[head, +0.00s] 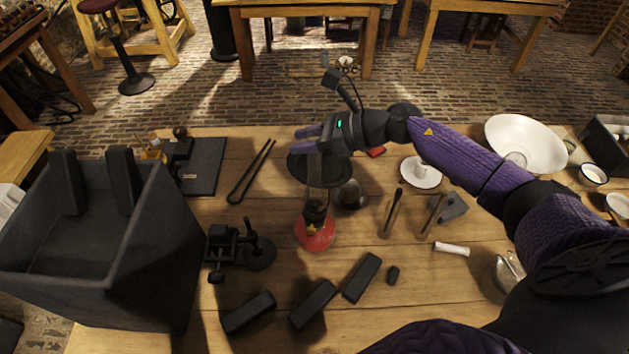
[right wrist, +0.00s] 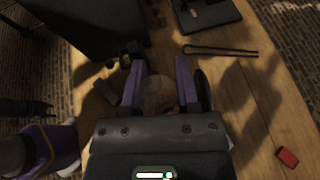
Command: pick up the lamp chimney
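The lamp (head: 315,232) stands upright on the table with a red base and a dark burner. Its clear glass chimney (head: 315,180) is faint and seems to rise from the burner in front of a dark round plate. My right gripper (head: 306,138) is above the chimney in the head view, its purple fingers pointing left. In the right wrist view the gripper (right wrist: 160,72) is open, and the round glass (right wrist: 158,92) shows between its fingers with red below. I cannot tell the height gap. My left gripper is not in view.
A big dark bin (head: 160,250) stands at the left. Dark tongs (head: 250,172) lie behind the lamp, and a dark clamp-like device (head: 240,250) is left of it. Several dark blocks (head: 313,303) lie in front. A white bowl (head: 525,143) is at the right.

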